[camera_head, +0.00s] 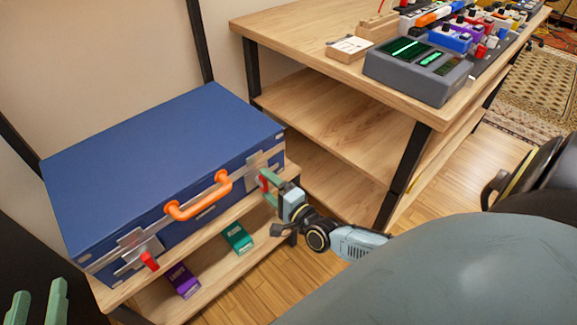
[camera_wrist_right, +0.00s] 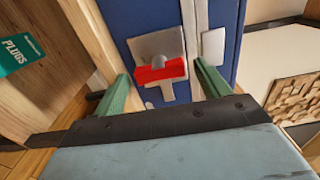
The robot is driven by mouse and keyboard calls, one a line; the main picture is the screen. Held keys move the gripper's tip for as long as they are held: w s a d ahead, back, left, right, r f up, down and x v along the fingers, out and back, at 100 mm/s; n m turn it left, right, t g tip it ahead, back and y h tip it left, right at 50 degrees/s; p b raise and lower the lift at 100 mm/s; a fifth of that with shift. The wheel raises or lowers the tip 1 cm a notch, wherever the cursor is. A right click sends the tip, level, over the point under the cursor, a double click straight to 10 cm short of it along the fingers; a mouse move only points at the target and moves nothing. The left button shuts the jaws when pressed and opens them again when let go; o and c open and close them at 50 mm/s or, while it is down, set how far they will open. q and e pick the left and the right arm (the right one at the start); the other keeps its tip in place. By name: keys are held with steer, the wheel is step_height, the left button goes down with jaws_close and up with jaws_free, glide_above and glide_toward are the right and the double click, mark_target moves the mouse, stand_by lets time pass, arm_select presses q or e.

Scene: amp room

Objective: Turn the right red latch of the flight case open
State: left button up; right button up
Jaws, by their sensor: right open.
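The blue flight case (camera_head: 160,150) lies shut on a wooden shelf, with an orange handle (camera_head: 198,198) on its front. The right red latch (camera_head: 264,180) is at the case's right front, on a metal plate. In the right wrist view the red latch (camera_wrist_right: 160,71) lies crosswise between my green fingers. My right gripper (camera_head: 268,187) is open around the latch, a finger on each side; I cannot tell whether they touch it. The left red latch (camera_head: 149,262) hangs on the case's left front. My left gripper (camera_head: 38,302) shows two green fingertips apart at the lower left, away from the case.
A purple box (camera_head: 183,281) and a teal box (camera_head: 237,238) sit on the shelf below the case; the teal one also shows in the wrist view (camera_wrist_right: 18,50). A wooden table (camera_head: 300,38) with a grey device (camera_head: 418,72) and several pedals stands at the right.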

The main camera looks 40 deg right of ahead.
steer(key=n+p, duration=0.1)
steer(key=n, duration=0.2)
steer(key=shift+r, duration=0.1)
steer(key=n, duration=0.5)
steer(key=shift+p, duration=0.3)
steer(key=n, duration=0.5)
steer(key=n+b, duration=0.1)
steer(key=n, duration=0.4)
steer(key=shift+a, duration=0.1)
steer(key=s+d+p, duration=0.1)
steer(key=s+p, duration=0.4)
steer(key=s, duration=0.8)
steer(key=s+a+f+g+p, duration=0.1)
steer(key=s+f+g+p, duration=0.1)
steer(key=s+g+p, duration=0.2)
steer(key=s+a+f+g+p, duration=0.1)
steer(key=s+f+g+p, duration=0.2)
steer(key=s+p, duration=0.4)
steer(key=s+a+f+n+g+h+p, duration=0.1)
steer(key=s+f+g+p, duration=0.2)
steer(key=s+g+p, duration=0.2)
steer(key=shift+s+a+f+p, duration=0.2)
steer(key=shift+s+p, duration=0.55)
steer(key=shift+s, duration=0.35)
